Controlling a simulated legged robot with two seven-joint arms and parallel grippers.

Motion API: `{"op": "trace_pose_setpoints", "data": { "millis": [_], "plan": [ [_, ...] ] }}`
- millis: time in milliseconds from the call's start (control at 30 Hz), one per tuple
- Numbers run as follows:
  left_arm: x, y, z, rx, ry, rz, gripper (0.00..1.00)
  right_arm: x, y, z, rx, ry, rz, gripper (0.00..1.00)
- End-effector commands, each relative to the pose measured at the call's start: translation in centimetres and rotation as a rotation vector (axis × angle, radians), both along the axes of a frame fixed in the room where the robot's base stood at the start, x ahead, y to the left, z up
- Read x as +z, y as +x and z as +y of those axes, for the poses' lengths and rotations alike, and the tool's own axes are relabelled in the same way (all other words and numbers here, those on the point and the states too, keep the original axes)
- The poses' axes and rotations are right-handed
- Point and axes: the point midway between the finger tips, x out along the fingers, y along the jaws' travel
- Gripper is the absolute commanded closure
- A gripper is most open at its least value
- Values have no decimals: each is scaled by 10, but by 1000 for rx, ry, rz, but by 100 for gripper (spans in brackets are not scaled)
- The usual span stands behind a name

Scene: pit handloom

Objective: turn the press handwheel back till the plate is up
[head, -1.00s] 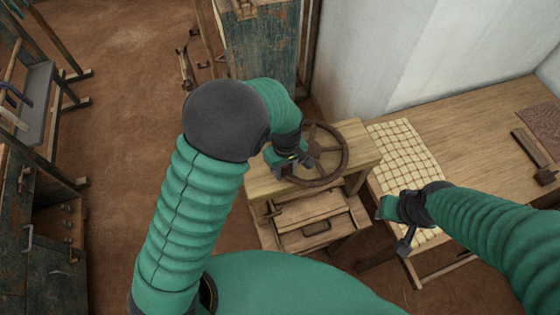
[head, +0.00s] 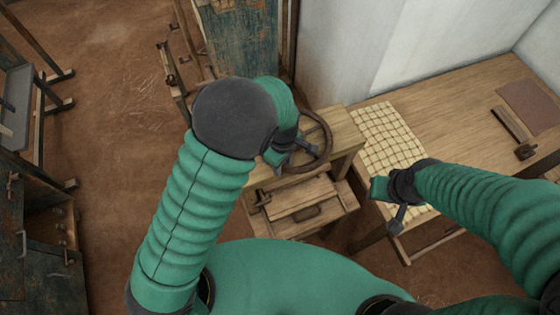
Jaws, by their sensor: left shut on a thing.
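The press handwheel (head: 329,149) is a dark brown spoked ring on top of the wooden press (head: 345,127). My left gripper (head: 287,160) is shut on the near left part of its rim, and the gripper and forearm cover much of the wheel's left side. A drawer-like wooden box (head: 308,212) with a dark handle shows under the press top. The press plate cannot be made out from above. My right gripper (head: 386,205) is apart from the wheel, over the near edge of the checked cloth; whether its fingers are open is unclear.
A wooden bench (head: 455,110) with the checked cloth (head: 385,138) stands right of the press, against a white wall. A dark wooden tool (head: 514,132) and a brown mat (head: 530,104) lie on it. A worn cabinet (head: 237,40) stands behind.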

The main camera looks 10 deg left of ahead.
Motion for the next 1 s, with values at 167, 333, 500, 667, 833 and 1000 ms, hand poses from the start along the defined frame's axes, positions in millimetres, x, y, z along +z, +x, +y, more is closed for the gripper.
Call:
{"op": "trace_pose_setpoints", "data": {
  "millis": [167,333,500,667,833,1000],
  "plan": [
    [0,-2,-5,7,-4,6,100,2,0,0,0,0,0,64],
    [0,-2,-6,19,-4,5,100,2,0,0,0,0,0,64],
    [0,-2,-7,24,-5,4,100,2,0,0,0,0,0,64],
    [1,-2,-7,27,-5,4,100,2,0,0,0,0,0,64],
    [1,-1,-7,27,-5,3,100,2,0,0,0,0,0,64],
    [1,-1,-7,27,-6,2,100,2,0,0,0,0,0,64]
  ]
}}
